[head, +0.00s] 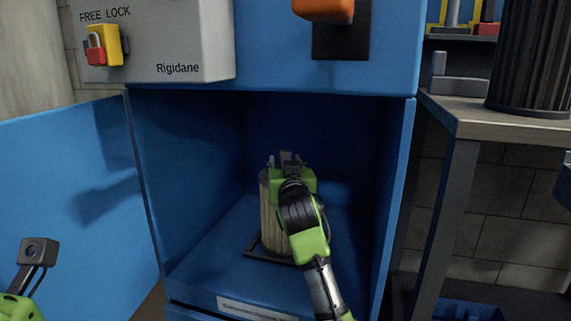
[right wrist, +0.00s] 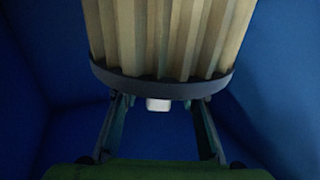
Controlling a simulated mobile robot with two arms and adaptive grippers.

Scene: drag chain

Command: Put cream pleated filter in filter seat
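The cream pleated filter (head: 273,228) stands upright inside the open blue cabinet, partly hidden behind my right arm. A dark square frame, apparently the filter seat (head: 258,254), shows around its foot; whether it is fully seated cannot be told. My right gripper (head: 289,158) is at the filter's top end. In the right wrist view the filter (right wrist: 165,40) and its dark end cap (right wrist: 160,85) fill the upper middle. The fingers are apart, their tips close to the cap and partly hidden. A small white block (right wrist: 158,104) shows between them, with gaps either side. Only my left arm's wrist part shows, lower left.
The cabinet's blue door (head: 65,200) stands open at left. The cabinet walls (head: 395,190) are close around my right arm. A dark pleated cylinder (head: 532,55) stands on a bench (head: 490,122) at right. A padlock (head: 97,48) hangs on the grey panel above.

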